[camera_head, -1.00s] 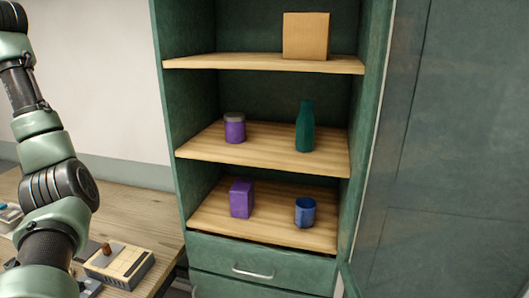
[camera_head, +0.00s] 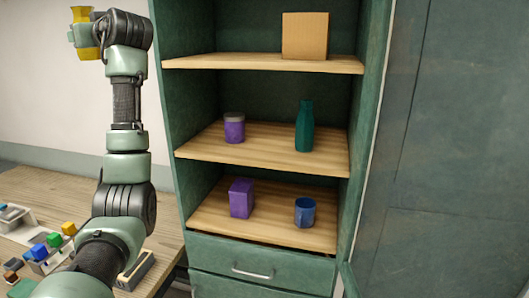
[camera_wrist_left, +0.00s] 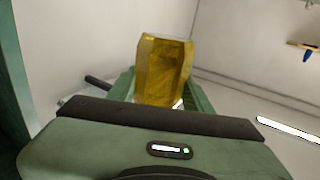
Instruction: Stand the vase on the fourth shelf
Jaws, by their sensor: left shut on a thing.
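A yellow, see-through vase (camera_head: 82,14) is held up at the upper left of the head view, left of the cabinet. My left gripper (camera_head: 81,34) is shut around its middle; yellow shows above and below the fingers. In the left wrist view the vase (camera_wrist_left: 163,68) stands out beyond the gripper's palm, with green fingers beside it. The cabinet shows three wooden shelves: an upper one (camera_head: 225,62), a middle one (camera_head: 270,142) and a lower one (camera_head: 265,222). Anything above the upper one is out of view. My right gripper is not in view.
A cardboard box (camera_head: 305,36) is on the upper shelf, with bare board to its left. A purple jar (camera_head: 234,130) and green bottle (camera_head: 305,127) are on the middle shelf. A purple box (camera_head: 241,198) and blue cup (camera_head: 305,212) are on the lower one. A cabinet door (camera_head: 450,150) stands right.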

